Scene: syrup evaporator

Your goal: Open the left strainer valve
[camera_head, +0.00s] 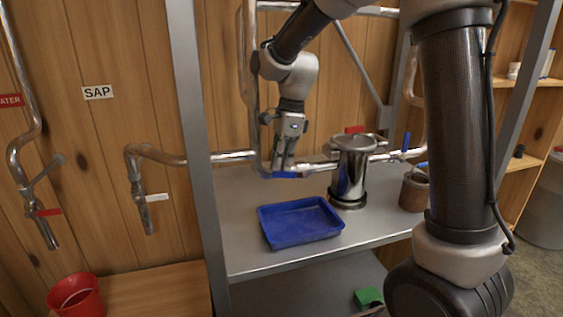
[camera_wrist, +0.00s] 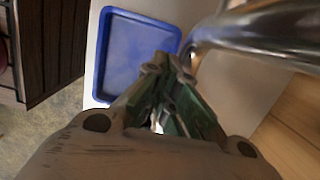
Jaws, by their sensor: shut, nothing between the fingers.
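The metal strainer (camera_head: 350,172), a cylinder with a lidded top, stands on the grey shelf. A pipe (camera_head: 315,168) runs into its left side, and the left strainer valve's blue handle (camera_head: 285,175) shows below that pipe's left end. My gripper (camera_head: 283,163) points down at this handle, its fingers shut and empty. I cannot tell whether the fingertips touch the handle. In the wrist view the closed fingertips (camera_wrist: 168,65) are beside a shiny pipe (camera_wrist: 262,35); the handle is mostly hidden behind the fingers there.
A blue tray (camera_head: 300,238) lies on the shelf in front of the strainer, and shows in the wrist view (camera_wrist: 106,60). Another blue valve handle (camera_head: 406,141) is right of the strainer. A brown pot (camera_head: 414,192) stands farther right. A grey post (camera_head: 193,130) rises at the left.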

